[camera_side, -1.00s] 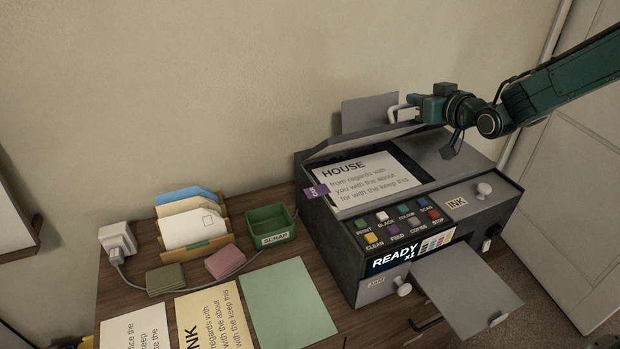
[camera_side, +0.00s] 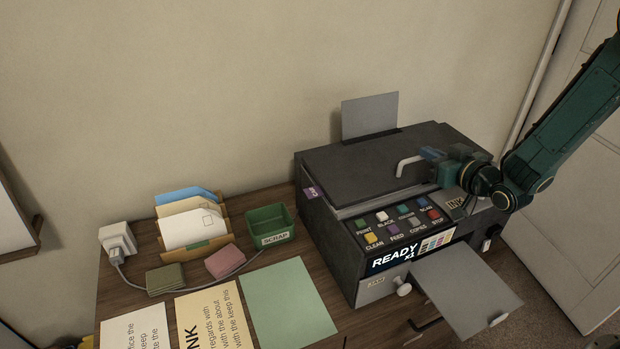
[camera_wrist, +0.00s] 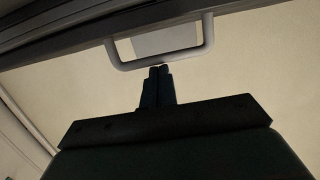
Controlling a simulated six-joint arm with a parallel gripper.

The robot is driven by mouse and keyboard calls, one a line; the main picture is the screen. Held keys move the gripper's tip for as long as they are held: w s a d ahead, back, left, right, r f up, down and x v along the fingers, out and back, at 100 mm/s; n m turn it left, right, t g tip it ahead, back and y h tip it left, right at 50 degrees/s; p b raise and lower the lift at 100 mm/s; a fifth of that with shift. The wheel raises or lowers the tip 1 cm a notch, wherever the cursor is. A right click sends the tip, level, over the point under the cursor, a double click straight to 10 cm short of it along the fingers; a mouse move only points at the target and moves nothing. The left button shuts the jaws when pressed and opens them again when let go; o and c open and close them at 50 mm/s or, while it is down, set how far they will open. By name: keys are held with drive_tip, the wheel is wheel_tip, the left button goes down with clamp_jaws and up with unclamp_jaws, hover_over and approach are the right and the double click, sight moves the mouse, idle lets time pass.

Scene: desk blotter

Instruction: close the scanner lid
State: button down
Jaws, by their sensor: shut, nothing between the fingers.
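The scanner lid (camera_side: 360,165) is a dark slab lying down over the top of the scanner (camera_side: 345,240). The glass and the HOUSE page are hidden under it. A paler strip shows along its front edge; I cannot tell whether a small gap is left. Its pale handle (camera_side: 410,164) stands at the front right and also shows in the wrist view (camera_wrist: 160,62). My gripper (camera_side: 432,154) is just right of the handle, low over the lid's front. In the wrist view my fingers (camera_wrist: 158,70) are shut and empty, with their tips at the handle's bar, not around it.
A grey paper support (camera_side: 369,115) rises behind the lid. An output tray (camera_side: 465,290) juts out below. A green scrap bin (camera_side: 270,226) and a letter rack (camera_side: 195,225) stand left.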

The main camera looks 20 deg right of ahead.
drive_tip(key=shift+s+f, duration=0.25)
drive_tip(key=shift+f, duration=0.35)
drive_tip(key=shift+s+f, duration=0.2)
drive_tip(key=shift+f, duration=0.4)
drive_tip(key=shift+s+a+r, duration=0.1)
drive_tip(key=shift+s+r, duration=0.9)
drive_tip(key=shift+r, duration=0.3)
wheel_tip(320, 180, up, 7)
drive_tip(key=shift+r, duration=0.15)
drive_tip(key=s+r+g, duration=0.4)
drive_tip(key=s+g, duration=0.1)
drive_tip(key=s, duration=1)
drive_tip(key=s+r+g, duration=0.3)
drive_tip(key=s+g, duration=0.1)
drive_tip(key=s, duration=1.1)
drive_tip(key=shift+d+r+g, duration=0.3)
drive_tip(key=shift+r+g, duration=0.1)
